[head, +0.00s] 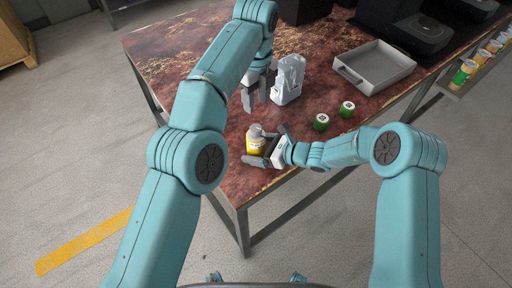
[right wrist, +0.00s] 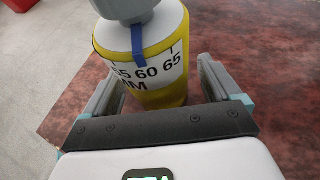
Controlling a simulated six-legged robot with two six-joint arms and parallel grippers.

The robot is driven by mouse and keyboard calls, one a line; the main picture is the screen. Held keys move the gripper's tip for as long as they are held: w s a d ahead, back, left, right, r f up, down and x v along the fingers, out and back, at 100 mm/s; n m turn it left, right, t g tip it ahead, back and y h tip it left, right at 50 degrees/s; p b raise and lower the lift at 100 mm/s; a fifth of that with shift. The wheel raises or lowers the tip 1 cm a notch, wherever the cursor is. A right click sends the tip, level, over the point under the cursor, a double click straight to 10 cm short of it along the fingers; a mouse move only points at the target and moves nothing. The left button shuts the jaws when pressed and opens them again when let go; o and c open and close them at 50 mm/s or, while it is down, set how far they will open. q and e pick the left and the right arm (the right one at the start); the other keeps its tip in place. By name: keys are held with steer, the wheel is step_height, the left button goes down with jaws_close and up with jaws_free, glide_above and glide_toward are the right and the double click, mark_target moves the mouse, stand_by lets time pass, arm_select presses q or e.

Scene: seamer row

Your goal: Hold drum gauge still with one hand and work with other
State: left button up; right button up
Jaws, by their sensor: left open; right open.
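The drum gauge (head: 256,142) is a yellow cylinder with a white scale band and a grey top, standing on the table near its front edge. In the right wrist view the drum gauge (right wrist: 150,62) shows scale numbers around 60 and 65 and a blue pointer. My right gripper (head: 265,147) is open, with its fingers on either side of the gauge; the right wrist view shows gaps between the fingers and the drum. My left gripper (head: 254,100) is open and empty above the table, behind the gauge and left of a clear bag.
Two green cans (head: 321,122) (head: 347,109) stand to the right. A grey tray (head: 374,68) and dark machines (head: 415,34) are farther back. Several cans (head: 464,74) line a rail at right. The table's left part is clear.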

steer(key=shift+a, duration=0.25)
steer(key=shift+f, duration=0.1)
